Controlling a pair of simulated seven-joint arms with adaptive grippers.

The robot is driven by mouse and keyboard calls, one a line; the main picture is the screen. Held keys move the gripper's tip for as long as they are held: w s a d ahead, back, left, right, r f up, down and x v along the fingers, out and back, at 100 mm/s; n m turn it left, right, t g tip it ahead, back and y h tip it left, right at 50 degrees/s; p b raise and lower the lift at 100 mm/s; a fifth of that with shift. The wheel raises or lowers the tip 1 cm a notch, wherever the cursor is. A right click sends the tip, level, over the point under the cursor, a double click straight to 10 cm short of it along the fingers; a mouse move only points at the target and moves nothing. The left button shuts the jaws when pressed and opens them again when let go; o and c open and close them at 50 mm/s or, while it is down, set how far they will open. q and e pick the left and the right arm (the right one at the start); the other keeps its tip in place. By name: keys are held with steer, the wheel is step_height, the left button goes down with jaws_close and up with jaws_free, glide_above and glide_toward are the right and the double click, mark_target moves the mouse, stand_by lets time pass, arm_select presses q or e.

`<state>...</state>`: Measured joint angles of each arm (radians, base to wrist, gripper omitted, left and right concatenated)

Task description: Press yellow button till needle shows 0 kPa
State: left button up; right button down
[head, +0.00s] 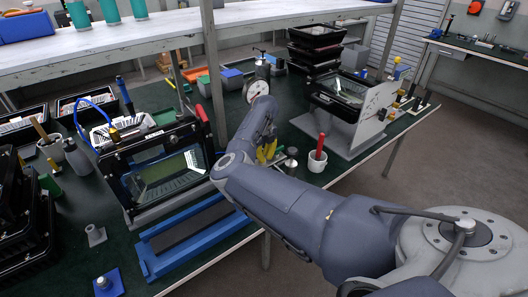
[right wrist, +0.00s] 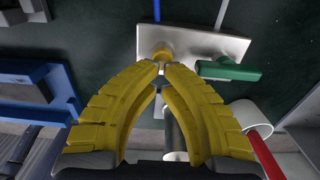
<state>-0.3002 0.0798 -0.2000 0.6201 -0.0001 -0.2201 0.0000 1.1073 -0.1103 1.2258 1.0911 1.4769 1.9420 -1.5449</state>
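My right gripper (head: 266,153) has yellow fingers and shows partly behind my own arm in the head view. In the right wrist view its fingertips (right wrist: 161,68) come together with nothing evident between them. The yellow button (right wrist: 162,53) sits on a pale plate (right wrist: 205,42), just beyond the fingertips; I cannot tell whether they touch it. The button is not seen in the head view, where my arm covers that area. A round white gauge (head: 258,90) stands behind my arm; its needle is too small to read. My left gripper is not in view.
A black-framed floodlight housing (head: 165,178) stands left of my arm, with a blue tray (head: 155,262) in front. A white cup (head: 317,162) with a red handle is close to the right gripper. Another housing (head: 340,92) stands right.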

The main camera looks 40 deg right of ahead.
steer(key=shift+f, duration=0.3)
step_height(320, 180, down, 2)
steer(key=shift+f, duration=0.1)
stand_by(0.4)
steer(key=shift+s+a+f, duration=0.1)
steer(key=shift+s+f, duration=0.05)
steer(key=shift+f, duration=0.1)
stand_by(1.1)
steer(key=shift+a+r, duration=0.1)
steer(key=shift+r, duration=0.45)
step_height(320, 180, up, 14)
steer(key=shift+f, duration=0.25)
